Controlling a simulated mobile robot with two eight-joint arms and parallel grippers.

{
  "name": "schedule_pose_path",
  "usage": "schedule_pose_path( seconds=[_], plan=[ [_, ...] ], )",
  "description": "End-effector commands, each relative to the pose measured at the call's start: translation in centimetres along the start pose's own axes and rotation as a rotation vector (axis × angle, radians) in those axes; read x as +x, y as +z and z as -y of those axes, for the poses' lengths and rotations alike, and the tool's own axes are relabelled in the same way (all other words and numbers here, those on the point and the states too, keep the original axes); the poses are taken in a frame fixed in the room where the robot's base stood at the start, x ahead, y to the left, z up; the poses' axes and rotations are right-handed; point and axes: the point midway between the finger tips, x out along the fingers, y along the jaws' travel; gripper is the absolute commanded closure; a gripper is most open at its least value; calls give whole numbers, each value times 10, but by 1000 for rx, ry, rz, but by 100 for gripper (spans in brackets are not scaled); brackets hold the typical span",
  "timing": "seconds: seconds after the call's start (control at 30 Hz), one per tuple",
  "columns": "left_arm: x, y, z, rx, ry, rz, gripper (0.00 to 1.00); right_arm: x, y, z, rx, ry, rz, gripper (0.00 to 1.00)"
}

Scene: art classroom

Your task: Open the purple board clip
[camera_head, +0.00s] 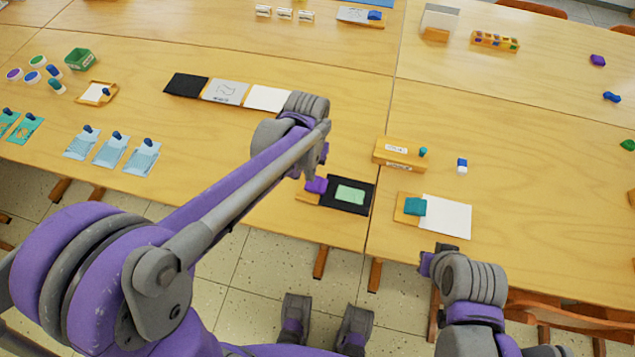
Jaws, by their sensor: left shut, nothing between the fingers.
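The purple board clip (317,185) sits at the left edge of a black board (361,206), with a light green sheet (350,194) on the board. My left arm reaches in from the left, and its gripper (309,172) points down just above the clip. The left gripper is shut with nothing between its fingers. Its wrist partly covers it, and I cannot tell whether the tips touch the clip. My right gripper (426,264) is at the table's front edge, mostly hidden by its wrist, so its opening does not show.
A wooden block with a teal knob (399,153) stands right of the board. Black, grey and white panels (228,91) lie behind my left arm.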

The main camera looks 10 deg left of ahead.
Motion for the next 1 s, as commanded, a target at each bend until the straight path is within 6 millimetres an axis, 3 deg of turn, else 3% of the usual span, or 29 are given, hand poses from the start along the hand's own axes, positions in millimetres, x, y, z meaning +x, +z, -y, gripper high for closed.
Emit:
schedule_pose_path(
  seconds=[1.0],
  plan=[
    [16,0,0,0,0,0,100,10,6,0,0,0,4,100]
  ],
)
